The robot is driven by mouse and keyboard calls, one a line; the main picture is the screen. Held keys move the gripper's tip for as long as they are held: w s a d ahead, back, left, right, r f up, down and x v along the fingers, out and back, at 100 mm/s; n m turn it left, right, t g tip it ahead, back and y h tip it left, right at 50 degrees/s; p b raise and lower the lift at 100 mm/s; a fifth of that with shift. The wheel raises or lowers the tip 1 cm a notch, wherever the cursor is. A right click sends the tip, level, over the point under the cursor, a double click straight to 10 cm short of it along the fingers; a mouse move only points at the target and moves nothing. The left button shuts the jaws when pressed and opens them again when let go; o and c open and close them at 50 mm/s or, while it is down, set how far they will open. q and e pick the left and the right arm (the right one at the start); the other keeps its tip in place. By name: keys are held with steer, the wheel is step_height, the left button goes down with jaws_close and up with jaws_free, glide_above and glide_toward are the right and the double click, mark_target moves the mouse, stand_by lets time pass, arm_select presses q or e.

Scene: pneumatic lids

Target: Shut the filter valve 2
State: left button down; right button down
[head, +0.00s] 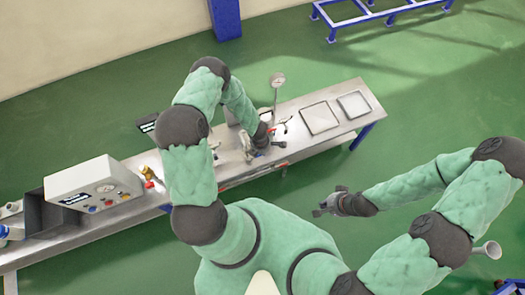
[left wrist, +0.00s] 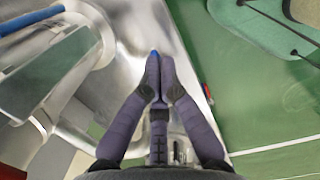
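The metal bench (head: 240,165) carries the pneumatic equipment. My left arm reaches over it, and its gripper is low among small fittings (head: 247,147) near the bench's middle, mostly hidden in the head view. In the left wrist view my left gripper (left wrist: 158,82) has its fingertips together above the shiny bench top. A small blue part (left wrist: 154,54) shows right at the fingertips; I cannot tell whether it is gripped or just beyond them. I cannot make out which fitting is filter valve 2. My right gripper (head: 328,203) looks open and empty, in the air away from the bench.
A grey control box (head: 94,190) with buttons stands on the left part of the bench. A gauge on a stem (head: 277,82) rises behind my left gripper. Two square lids (head: 319,118) (head: 354,104) lie at the right end. Green floor (head: 420,110) is free on the right.

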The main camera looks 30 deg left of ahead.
arm_select(q)
steer(key=shift+w+d+f, duration=0.1)
steer(key=shift+f, duration=0.2)
steer(key=shift+r, duration=0.1)
stand_by(0.4)
steer(key=w+d+r+p, duration=0.2)
steer(key=r+p, duration=0.1)
steer(key=r, duration=0.2)
steer(key=w+d+r+p, duration=0.2)
steer(key=w+r+p, duration=0.1)
steer(key=r, duration=0.3)
steer(key=shift+d, duration=0.15)
stand_by(0.5)
